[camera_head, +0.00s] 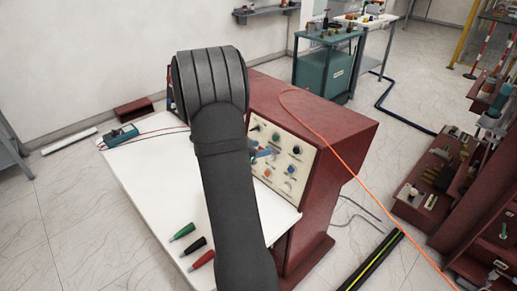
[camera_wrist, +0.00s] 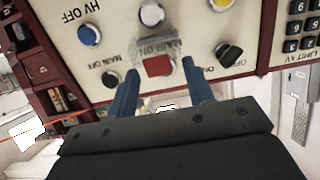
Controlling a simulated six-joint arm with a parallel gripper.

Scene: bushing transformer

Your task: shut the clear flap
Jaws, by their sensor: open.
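The clear flap (camera_wrist: 155,47) is a small see-through grey strip in the wrist view. It lies along the edge of a square red button (camera_wrist: 157,66) on the control panel, and most of the button's face shows uncovered. My gripper (camera_wrist: 162,82) has its two blue fingers apart, one on each side of the button, with nothing between them. I cannot tell whether the fingertips touch the panel. In the head view my gripper (camera_head: 262,154) is at the panel's face, partly behind my dark arm; the flap cannot be made out there.
The cream panel (camera_head: 285,150) sits on a dark red cabinet (camera_head: 335,150). Round knobs and buttons, such as a black knob (camera_wrist: 228,54) and a blue button (camera_wrist: 88,35), surround the flap. A white table (camera_head: 150,180) holds several coloured probes. An orange cable (camera_head: 345,163) crosses the cabinet.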

